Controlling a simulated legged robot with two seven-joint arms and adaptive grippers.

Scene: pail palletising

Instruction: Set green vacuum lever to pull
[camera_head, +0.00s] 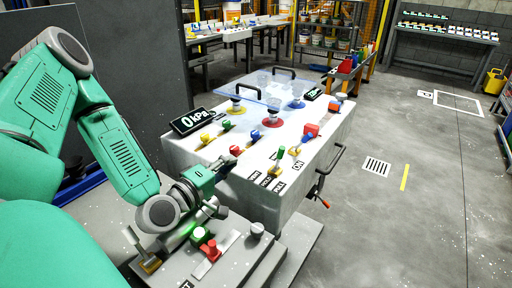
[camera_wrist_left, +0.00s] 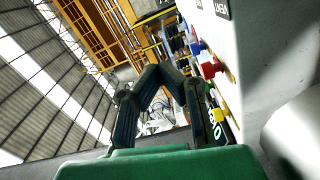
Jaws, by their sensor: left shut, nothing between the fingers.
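The green vacuum lever (camera_head: 281,153) stands near the front edge of the white bench top, its green handle pointing up from a yellow base. Small labels, VENT (camera_head: 255,175), HOLD (camera_head: 265,181) and PULL (camera_head: 278,187), lie in front of it. My left gripper (camera_head: 232,160) is left of the lever, over the near left edge of the bench, apart from the lever. In the left wrist view its dark fingers (camera_wrist_left: 158,70) meet at the tips with nothing between them. The green lever cannot be made out there. My right gripper is not in view.
The white bench (camera_head: 240,187) carries a 0 kPa display (camera_head: 192,121), several coloured knobs and a clear sheet (camera_head: 262,88). A red knob (camera_wrist_left: 208,70) is beside my fingers in the wrist view. A black side handle (camera_head: 330,158) juts out right.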

